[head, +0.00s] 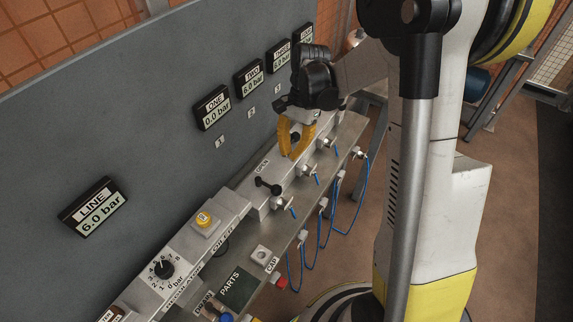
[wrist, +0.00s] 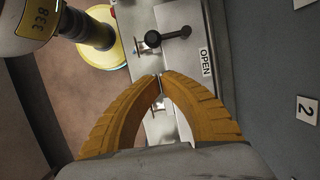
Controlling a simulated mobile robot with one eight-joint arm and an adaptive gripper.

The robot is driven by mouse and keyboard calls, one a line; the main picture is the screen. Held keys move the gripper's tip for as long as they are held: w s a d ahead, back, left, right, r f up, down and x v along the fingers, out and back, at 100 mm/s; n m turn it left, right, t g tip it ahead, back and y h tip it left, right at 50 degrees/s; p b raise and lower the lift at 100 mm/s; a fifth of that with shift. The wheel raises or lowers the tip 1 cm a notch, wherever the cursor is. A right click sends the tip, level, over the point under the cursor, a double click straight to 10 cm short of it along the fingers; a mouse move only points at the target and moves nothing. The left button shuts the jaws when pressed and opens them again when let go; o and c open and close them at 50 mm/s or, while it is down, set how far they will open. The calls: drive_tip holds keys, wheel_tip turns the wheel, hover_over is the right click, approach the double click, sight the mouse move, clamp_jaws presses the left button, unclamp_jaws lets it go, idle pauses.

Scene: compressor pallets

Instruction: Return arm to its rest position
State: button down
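My gripper (head: 289,153) has orange, ribbed fingers and hangs over the manifold (head: 262,207) on the bench. In the wrist view its two fingertips (wrist: 160,77) come together in an arch, with no object seen held between them. A black lever handle (head: 268,186) is on the manifold to the lower left of my gripper, apart from it. The lever also shows in the wrist view (wrist: 170,35), beyond the fingertips and beside the OPEN label (wrist: 206,62). My wrist hides part of the manifold behind it.
A grey panel with pressure displays, LINE (head: 93,207) and ONE (head: 212,107) among them, stands close to my gripper. Small valves with blue hoses (head: 345,232) line the bench front. A regulator dial (head: 162,268) and PARTS mat (head: 236,287) lie lower left.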

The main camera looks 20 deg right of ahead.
drive_tip(key=s+a+r+n+t+h, duration=0.15)
drive_tip(key=s+r+n+t, duration=0.3)
drive_tip(key=r, duration=0.65)
drive_tip(key=s+a+r+n+t+h+b, duration=0.1)
drive_tip(key=s+n+t, duration=0.3)
drive_tip(key=s, duration=0.5)
drive_tip(key=n+b, duration=0.1)
drive_tip(key=n, duration=0.1)
drive_tip(key=shift+n+t, duration=0.35)
